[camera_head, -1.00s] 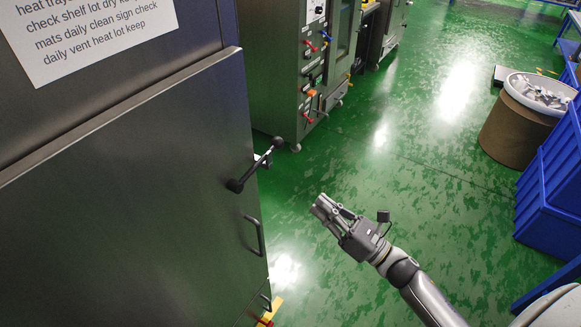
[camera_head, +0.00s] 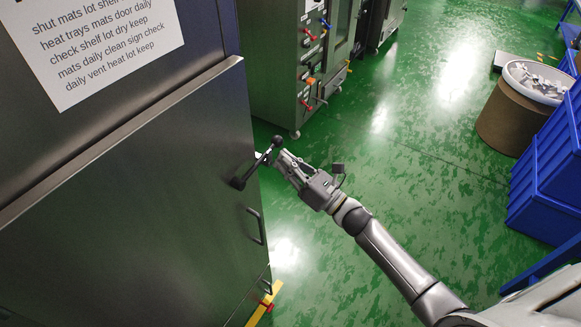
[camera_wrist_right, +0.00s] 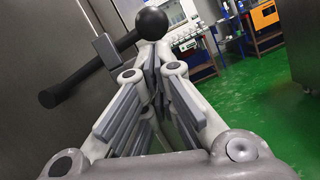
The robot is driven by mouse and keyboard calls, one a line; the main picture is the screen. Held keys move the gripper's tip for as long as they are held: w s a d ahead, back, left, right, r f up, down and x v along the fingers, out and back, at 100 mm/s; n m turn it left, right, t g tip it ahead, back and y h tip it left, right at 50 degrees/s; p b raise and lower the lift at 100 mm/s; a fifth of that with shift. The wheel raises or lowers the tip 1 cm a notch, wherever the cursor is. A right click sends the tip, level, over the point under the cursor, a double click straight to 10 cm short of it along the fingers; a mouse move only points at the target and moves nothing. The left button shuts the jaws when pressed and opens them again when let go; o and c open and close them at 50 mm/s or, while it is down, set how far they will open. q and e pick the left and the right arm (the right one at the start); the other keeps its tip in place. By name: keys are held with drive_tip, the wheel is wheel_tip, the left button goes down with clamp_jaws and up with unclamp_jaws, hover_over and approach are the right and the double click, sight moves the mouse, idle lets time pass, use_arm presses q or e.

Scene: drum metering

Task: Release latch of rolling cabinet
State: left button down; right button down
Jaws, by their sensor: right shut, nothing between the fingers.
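The rolling cabinet (camera_head: 130,215) is a large dark metal box at the left of the head view. Its latch (camera_head: 256,163) is a black lever near the door's right edge, slanting from a lower-left pivot up to a round knob. My right gripper (camera_head: 281,156) is shut and empty, with its fingertips close by the knob end. In the right wrist view the black ball knob (camera_wrist_right: 151,22) sits just beyond the fingertips (camera_wrist_right: 151,62), and the bar slants down left. I cannot tell whether the fingers touch it. My left gripper is out of view.
A door handle (camera_head: 256,226) sits below the latch. A second metal cabinet (camera_head: 285,60) with red and blue levers stands behind. Blue bins (camera_head: 545,185) and a brown drum (camera_head: 512,118) are at the right. The green floor between is clear.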

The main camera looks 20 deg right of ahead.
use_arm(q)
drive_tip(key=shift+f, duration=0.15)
use_arm(e)
drive_tip(key=shift+w+r, duration=0.1)
drive_tip(key=shift+r, duration=0.15)
use_arm(q)
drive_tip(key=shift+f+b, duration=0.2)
drive_tip(key=shift+b, duration=0.2)
use_arm(e)
drive_tip(key=shift+d+r+n, duration=0.1)
drive_tip(key=shift+r+n, duration=0.2)
drive_tip(key=shift+n, duration=0.2)
